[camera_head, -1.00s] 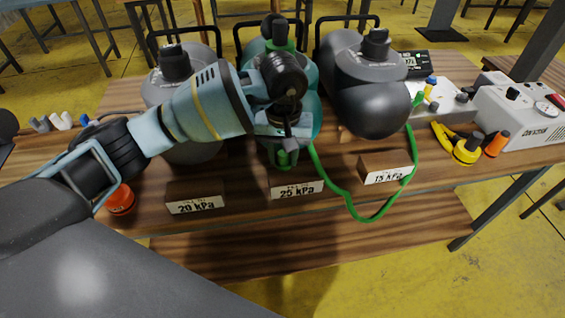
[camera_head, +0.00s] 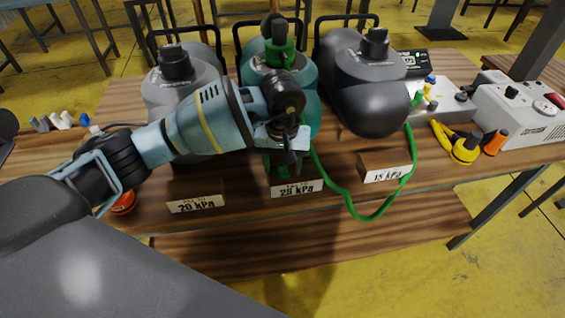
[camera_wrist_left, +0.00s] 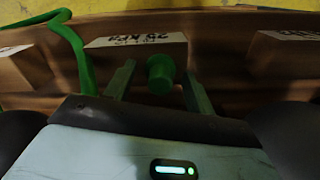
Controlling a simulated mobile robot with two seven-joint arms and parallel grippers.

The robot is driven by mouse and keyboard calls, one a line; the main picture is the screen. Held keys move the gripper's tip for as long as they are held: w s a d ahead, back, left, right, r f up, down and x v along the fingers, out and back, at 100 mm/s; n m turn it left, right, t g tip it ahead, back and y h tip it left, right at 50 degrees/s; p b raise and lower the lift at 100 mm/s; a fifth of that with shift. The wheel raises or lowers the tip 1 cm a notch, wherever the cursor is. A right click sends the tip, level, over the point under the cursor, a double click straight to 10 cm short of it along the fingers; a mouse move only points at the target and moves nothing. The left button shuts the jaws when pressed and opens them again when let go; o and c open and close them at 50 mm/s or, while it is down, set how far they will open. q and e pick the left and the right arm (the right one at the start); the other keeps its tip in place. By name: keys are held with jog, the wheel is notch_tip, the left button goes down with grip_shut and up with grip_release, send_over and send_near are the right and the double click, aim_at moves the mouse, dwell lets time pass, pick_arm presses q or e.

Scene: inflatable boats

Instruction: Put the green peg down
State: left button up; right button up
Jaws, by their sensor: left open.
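The green peg (camera_wrist_left: 160,74) shows in the left wrist view between the two spread fingers of my left gripper (camera_wrist_left: 160,88), with a visible gap on each side. In the head view my left gripper (camera_head: 287,152) points down in front of the teal inflatable boat (camera_head: 306,88), just behind the 25 kPa block (camera_head: 297,188). There the peg is mostly hidden by the gripper; green shows around it. My left gripper is open. I cannot tell exactly what the peg's lower end touches. My right gripper is not in view.
Grey boats stand left (camera_head: 178,68) and right (camera_head: 365,92) of the teal one. A 20 kPa block (camera_head: 195,203) and a 15 kPa block (camera_head: 385,175) line the front edge. A green hose (camera_head: 350,207) hangs over that edge. Yellow and orange parts and a white box (camera_head: 520,112) are at right.

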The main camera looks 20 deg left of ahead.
pick_arm(q)
jog(key=shift+r, duration=0.1)
notch_tip(320, 180, up, 12)
dwell(0.5)
